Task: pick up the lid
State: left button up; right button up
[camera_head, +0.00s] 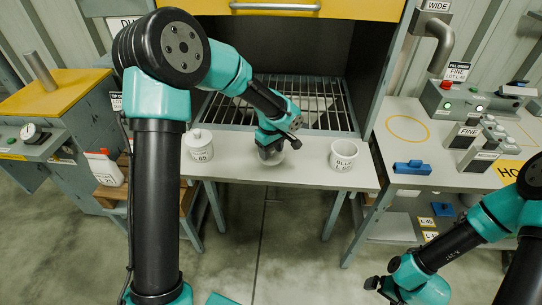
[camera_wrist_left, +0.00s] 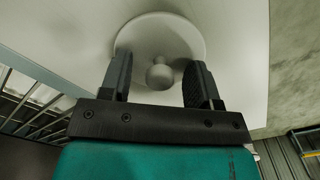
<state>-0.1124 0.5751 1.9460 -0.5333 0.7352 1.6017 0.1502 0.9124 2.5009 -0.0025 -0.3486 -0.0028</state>
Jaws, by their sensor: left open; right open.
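The lid is a round white disc with a small knob (camera_wrist_left: 160,38). In the left wrist view it lies flat on the pale bench top, its knob between my left fingers. In the head view the lid (camera_head: 272,158) is mostly hidden under my left gripper (camera_head: 270,150). My left gripper is open, with a finger on each side of the knob and visible gaps between. My right gripper (camera_head: 380,290) is open and empty at the lower right, away from the bench top.
A lidded white jar (camera_head: 199,146) stands left of my left gripper, and an open white cup (camera_head: 343,155) stands to its right. A wire rack (camera_head: 310,104) lies behind. A blue block (camera_head: 411,167) sits on the right bench.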

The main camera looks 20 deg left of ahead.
aim_at(271, 150)
dwell(0.3)
pick_arm(q)
jog(key=c, duration=1)
jog(key=shift+r, duration=0.1)
jog(key=shift+r, duration=1.6)
jog(key=shift+s+d+r, duration=0.15)
jog(key=shift+s+r, duration=0.05)
jog(key=shift+s, duration=0.1)
jog(key=s+d, duration=0.2)
jog(key=s, duration=0.2)
jog(key=s+d+r, duration=0.1)
jog(key=s+d, duration=0.1)
jog(key=s, duration=0.3)
jog(key=s+d, duration=0.2)
jog(key=s, duration=0.3)
jog(key=shift+s+r, duration=0.1)
jog(key=shift+r, duration=0.05)
